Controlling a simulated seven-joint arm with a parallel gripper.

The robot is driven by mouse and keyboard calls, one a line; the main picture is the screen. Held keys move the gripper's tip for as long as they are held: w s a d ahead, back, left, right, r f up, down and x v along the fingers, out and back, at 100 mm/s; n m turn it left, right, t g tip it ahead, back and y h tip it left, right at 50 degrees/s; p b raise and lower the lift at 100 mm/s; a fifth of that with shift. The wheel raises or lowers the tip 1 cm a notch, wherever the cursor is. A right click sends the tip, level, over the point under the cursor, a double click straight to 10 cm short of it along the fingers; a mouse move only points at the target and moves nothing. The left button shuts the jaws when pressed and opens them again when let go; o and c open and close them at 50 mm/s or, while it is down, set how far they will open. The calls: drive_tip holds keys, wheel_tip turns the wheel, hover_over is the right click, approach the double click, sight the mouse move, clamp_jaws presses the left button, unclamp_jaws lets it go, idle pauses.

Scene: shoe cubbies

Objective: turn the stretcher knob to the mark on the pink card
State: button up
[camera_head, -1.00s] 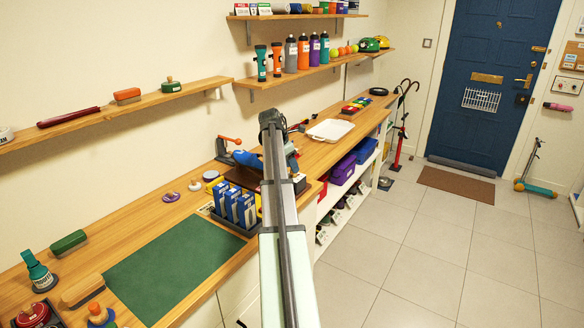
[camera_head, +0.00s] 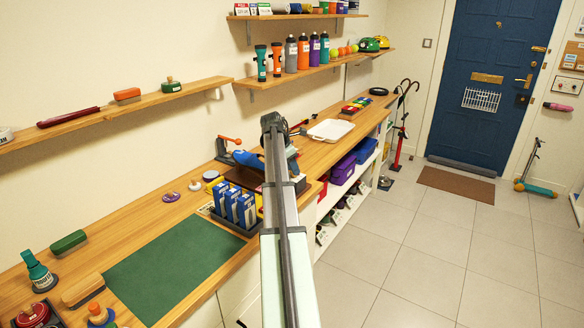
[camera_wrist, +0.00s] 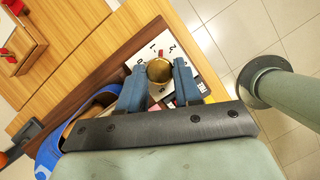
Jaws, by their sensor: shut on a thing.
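The brass stretcher knob (camera_wrist: 159,71) sits between the two blue-grey fingers of my gripper (camera_wrist: 160,78) in the wrist view. The fingers are shut on its sides. Under it is a white dial plate (camera_wrist: 176,42) with black figures, of which a 1 and a 2 show at the far side. The fingers hide part of the plate, and I cannot read where the knob points. A small pinkish patch between the fingers may be the pink card. The blue stretcher part (camera_wrist: 72,125) lies at the left; it also shows in the head view (camera_head: 246,159), where my arm hides the knob.
Blue-and-white boxes (camera_head: 236,206) stand in a dark tray near my arm. A green mat (camera_head: 172,267) covers the near bench. A white tray (camera_head: 330,130) lies farther along. An orange-handled tool (camera_head: 229,140) stands behind the stretcher. The floor at the right is open.

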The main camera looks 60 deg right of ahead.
drive_tip(key=m, duration=0.1)
drive_tip(key=m+g, duration=0.1)
drive_tip(key=m, duration=0.1)
drive_tip(key=shift+w+d+y, duration=0.15)
drive_tip(key=shift+w+y, duration=0.05)
drive_tip(key=shift+y, duration=0.2)
drive_tip(key=m+g+y, duration=0.1)
drive_tip(key=m, duration=0.2)
drive_tip(key=shift+d+m, duration=0.15)
drive_tip(key=shift+m, duration=0.15)
drive_tip(key=m+y, duration=0.1)
drive_tip(key=m, duration=0.2)
drive_tip(key=m+y, duration=0.1)
drive_tip(key=m, duration=0.1)
drive_tip(key=shift+d+m+g, duration=0.1)
drive_tip(key=shift+m+g, duration=0.2)
drive_tip(key=shift+m, duration=0.1)
drive_tip(key=o, duration=0.7)
drive_tip(key=shift+o, duration=0.2)
